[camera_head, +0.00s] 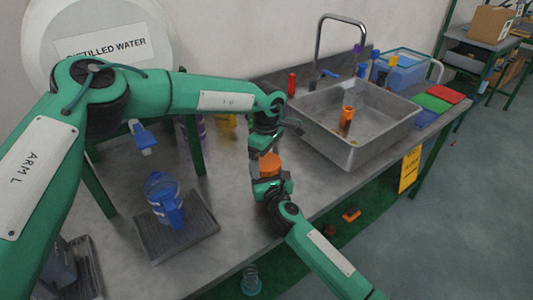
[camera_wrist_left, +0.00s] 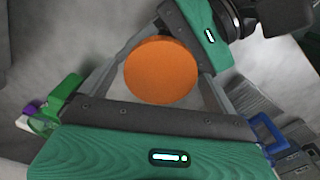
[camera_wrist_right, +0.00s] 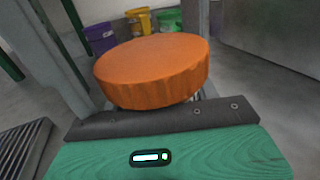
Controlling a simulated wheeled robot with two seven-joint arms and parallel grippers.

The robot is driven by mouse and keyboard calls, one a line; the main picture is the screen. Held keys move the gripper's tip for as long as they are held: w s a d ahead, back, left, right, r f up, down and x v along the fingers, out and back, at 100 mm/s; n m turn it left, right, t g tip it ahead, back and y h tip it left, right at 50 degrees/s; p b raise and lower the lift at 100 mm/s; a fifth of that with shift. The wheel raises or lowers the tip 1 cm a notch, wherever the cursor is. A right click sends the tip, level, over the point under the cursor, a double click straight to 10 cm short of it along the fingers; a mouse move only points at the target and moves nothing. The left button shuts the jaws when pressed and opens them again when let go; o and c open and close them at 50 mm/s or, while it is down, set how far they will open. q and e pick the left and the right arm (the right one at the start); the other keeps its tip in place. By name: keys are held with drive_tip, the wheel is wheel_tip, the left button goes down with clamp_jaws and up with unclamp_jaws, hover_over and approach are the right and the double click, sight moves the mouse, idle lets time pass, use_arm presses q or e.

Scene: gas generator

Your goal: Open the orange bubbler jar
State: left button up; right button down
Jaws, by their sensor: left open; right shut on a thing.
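The orange bubbler jar (camera_head: 269,163) stands between my two grippers near the front edge of the bench in the head view. Its round orange lid fills the middle of the left wrist view (camera_wrist_left: 160,72) and the right wrist view (camera_wrist_right: 150,75). My left gripper (camera_head: 264,142) is above the lid, open, with its fingers on either side of it. I cannot tell whether they touch it. My right gripper (camera_head: 269,182) is shut on the jar below the lid, from the front side. The jar body is mostly hidden by the lid and gripper.
A blue-handled jug (camera_head: 165,195) sits on a dark tray (camera_head: 150,240) to the left. Coloured cups (camera_wrist_right: 140,20) stand behind. A small orange part (camera_head: 351,215) lies below the bench edge.

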use_arm(q)
drive_tip(key=c, duration=1.1)
